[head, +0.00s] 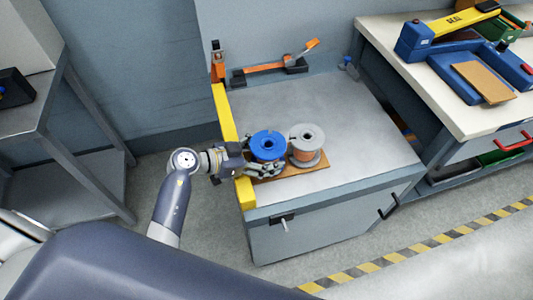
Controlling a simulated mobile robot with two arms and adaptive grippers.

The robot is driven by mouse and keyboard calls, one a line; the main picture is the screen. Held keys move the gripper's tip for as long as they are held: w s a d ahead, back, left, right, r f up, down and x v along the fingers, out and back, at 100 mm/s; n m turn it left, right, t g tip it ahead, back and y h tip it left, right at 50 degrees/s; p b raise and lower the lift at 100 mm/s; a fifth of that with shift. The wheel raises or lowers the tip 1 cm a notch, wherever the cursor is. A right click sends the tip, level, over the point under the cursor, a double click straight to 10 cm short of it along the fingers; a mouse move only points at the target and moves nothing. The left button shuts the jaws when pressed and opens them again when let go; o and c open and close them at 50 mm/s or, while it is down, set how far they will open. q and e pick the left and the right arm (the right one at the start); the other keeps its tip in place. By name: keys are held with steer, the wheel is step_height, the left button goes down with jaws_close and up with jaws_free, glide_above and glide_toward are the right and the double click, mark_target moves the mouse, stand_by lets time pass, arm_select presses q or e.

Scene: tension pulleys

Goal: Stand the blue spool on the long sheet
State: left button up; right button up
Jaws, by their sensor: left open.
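The blue spool (267,146) is upright at the left part of the grey-topped cabinet. A flat brown sheet (290,176), likely the long sheet, lies on the cabinet top below it. I cannot tell whether the spool's base touches the sheet, because my gripper covers its lower part. My left gripper (264,168) comes in from the left, low at the front of the blue spool, with its fingers open. Whether the fingers touch the spool is unclear. My right gripper is not in view.
A grey spool with copper-coloured winding (306,152) stands close to the right of the blue one. A yellow edge strip (226,120) runs along the cabinet's left side. An orange clamp (265,68) is at the back. The cabinet top (360,130) is clear at right.

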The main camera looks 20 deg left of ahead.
arm_select(q)
steer(key=v, duration=1.2)
steer(key=shift+p, duration=0.4)
steer(key=shift+r, duration=0.15)
